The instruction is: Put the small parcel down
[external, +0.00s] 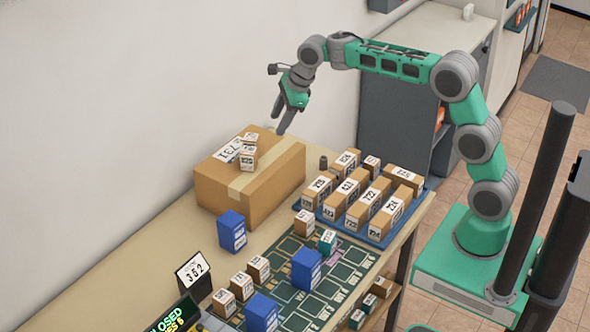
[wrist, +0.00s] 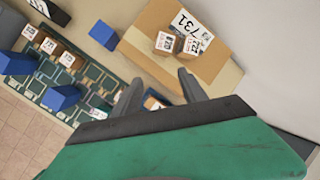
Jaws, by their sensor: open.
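My gripper (external: 284,117) is open and empty, raised above the right end of a large cardboard box. In the wrist view its two fingers (wrist: 162,88) stand apart with nothing between them. Two small parcels sit on top of the large box (external: 272,188), beside its 731 label; one small parcel (external: 247,157) shows in front, and the wrist view shows the pair, one of them a small parcel (wrist: 165,43). The gripper is apart from both. Other small parcels (external: 304,223) stand on the green grid mat (external: 335,275). I cannot tell which one the task names.
A blue tray (external: 377,240) with several brown parcels stands right of the large box. Blue boxes (external: 232,231) stand on the counter and mat. A sign reading 352 (external: 193,270) is at the front left. The wall is close behind the large box.

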